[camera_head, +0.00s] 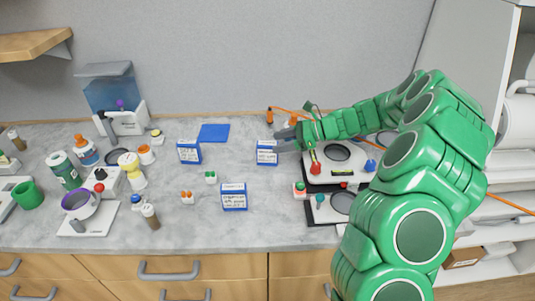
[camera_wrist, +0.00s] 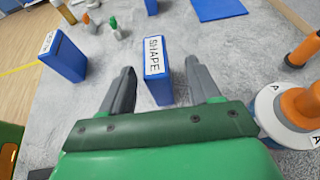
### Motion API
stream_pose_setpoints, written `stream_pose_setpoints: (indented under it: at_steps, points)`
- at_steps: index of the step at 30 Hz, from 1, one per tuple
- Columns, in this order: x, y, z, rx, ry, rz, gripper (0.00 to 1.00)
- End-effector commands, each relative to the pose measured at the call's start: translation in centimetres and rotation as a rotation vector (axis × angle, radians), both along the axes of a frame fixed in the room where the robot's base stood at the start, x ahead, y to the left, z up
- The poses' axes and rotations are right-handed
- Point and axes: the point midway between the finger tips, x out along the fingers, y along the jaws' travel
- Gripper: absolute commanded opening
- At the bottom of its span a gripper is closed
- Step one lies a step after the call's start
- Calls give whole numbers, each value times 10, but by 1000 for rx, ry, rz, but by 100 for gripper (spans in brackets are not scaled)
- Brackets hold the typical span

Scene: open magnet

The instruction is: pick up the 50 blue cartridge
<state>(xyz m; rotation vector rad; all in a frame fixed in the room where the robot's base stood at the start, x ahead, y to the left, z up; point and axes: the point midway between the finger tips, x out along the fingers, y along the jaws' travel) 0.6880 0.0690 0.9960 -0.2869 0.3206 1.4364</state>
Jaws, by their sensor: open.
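Three blue cartridges with white labels stand on the grey counter: one at the right (camera_head: 266,154), one at the left (camera_head: 189,153) and one nearer the front (camera_head: 234,199). I cannot read a "50" on any of them. My gripper (camera_head: 285,137) is just right of the right cartridge. In the wrist view my gripper (camera_wrist: 159,66) is open, and a blue cartridge labelled "SHAPE" (camera_wrist: 160,88) shows between its two fingers, with visible gaps on both sides. Another blue cartridge (camera_wrist: 63,58) stands to the left, and part of one (camera_wrist: 151,7) shows at the top edge.
A flat blue pad (camera_head: 214,132) lies behind the cartridges. A black-and-white device (camera_head: 338,153) stands at the right, under my arm. An orange-and-white object (camera_wrist: 297,107) is close to the right finger. Small bottles (camera_head: 210,177) stand between the cartridges; lab ware crowds the left.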

Motion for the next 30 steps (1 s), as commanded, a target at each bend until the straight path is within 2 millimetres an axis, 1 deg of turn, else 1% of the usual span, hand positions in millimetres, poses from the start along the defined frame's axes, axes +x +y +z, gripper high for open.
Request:
stream_pose_setpoints:
  at_steps: [7,12,20,30]
  points:
    - [-3,27,-8,2,2,3,62]
    - [-1,44,-16,1,2,1,62]
    - [0,46,-17,1,1,1,62]
    - [0,46,-17,1,1,1,10]
